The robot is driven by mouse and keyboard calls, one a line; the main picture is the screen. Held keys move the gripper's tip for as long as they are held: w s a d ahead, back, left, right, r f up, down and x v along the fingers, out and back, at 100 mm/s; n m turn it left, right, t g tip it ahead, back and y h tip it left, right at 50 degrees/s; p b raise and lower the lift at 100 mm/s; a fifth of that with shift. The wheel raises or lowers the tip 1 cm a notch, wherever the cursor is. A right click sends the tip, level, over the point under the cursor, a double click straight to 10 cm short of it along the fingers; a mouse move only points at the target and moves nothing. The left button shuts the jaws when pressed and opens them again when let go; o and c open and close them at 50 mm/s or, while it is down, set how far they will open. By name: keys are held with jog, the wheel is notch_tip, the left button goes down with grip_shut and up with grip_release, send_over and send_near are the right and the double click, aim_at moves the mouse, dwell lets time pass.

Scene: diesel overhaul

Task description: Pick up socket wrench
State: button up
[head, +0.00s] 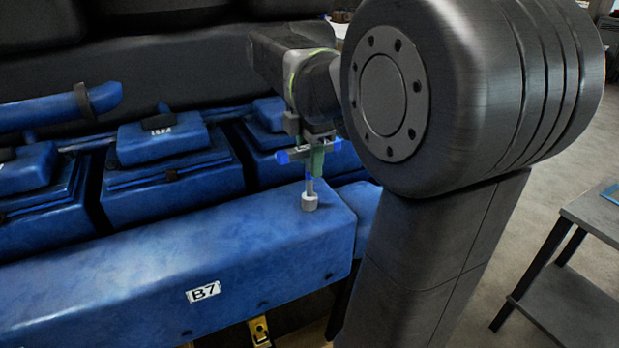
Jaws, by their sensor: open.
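The socket wrench (310,187) stands upright on the blue engine cover, its light grey socket end down on the top surface near the right end. Its green handle shows between the blue-tipped fingers of my gripper (310,151). My gripper points down from above and is open, with one finger to each side of the handle. The upper part of the wrench is hidden by the gripper, and I cannot tell whether a finger touches it.
The long blue engine cover (235,245) bears a B7 label (203,291). Behind it are blue boxed covers (160,138) and a pipe. A dark grey table (590,225) stands at the right, with bare floor between it and the engine.

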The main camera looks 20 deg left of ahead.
jog(key=shift+f, duration=0.7)
grip_shut()
jog(key=shift+r, duration=0.1)
notch_tip(320, 180, up, 10)
jog(key=c, duration=0.6)
grip_release()
grip_shut()
